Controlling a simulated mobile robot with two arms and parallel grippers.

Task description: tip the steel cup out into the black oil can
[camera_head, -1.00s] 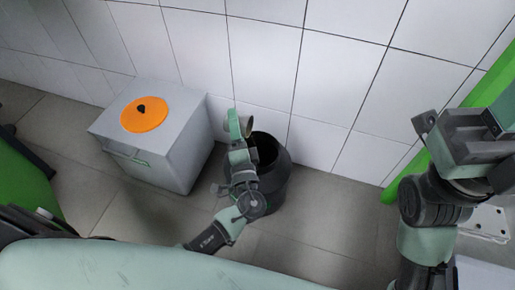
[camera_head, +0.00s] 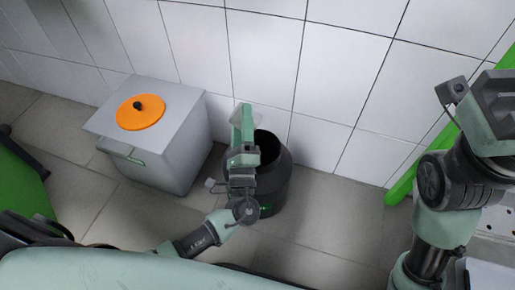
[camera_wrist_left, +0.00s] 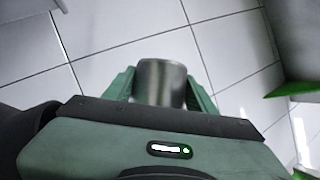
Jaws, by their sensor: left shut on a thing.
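The steel cup (camera_wrist_left: 160,83) shows in the left wrist view between the two green fingers of my left gripper (camera_wrist_left: 160,88), which is shut on it. In the head view my left gripper (camera_head: 243,122) is at the back left of the black oil can (camera_head: 272,190), near its open mouth. The cup is hard to make out there, so I cannot tell its exact tilt or whether anything runs out. The can stands upright on the floor by the wall, partly hidden by my left arm. My right gripper (camera_head: 492,105) is at the right edge; its fingers are not clear.
A grey box (camera_head: 150,155) with an orange round lid (camera_head: 140,112) stands left of the can. The white tiled wall (camera_head: 345,90) is close behind. A green post (camera_head: 402,187) rises at the right. The floor (camera_head: 335,225) right of the can is clear.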

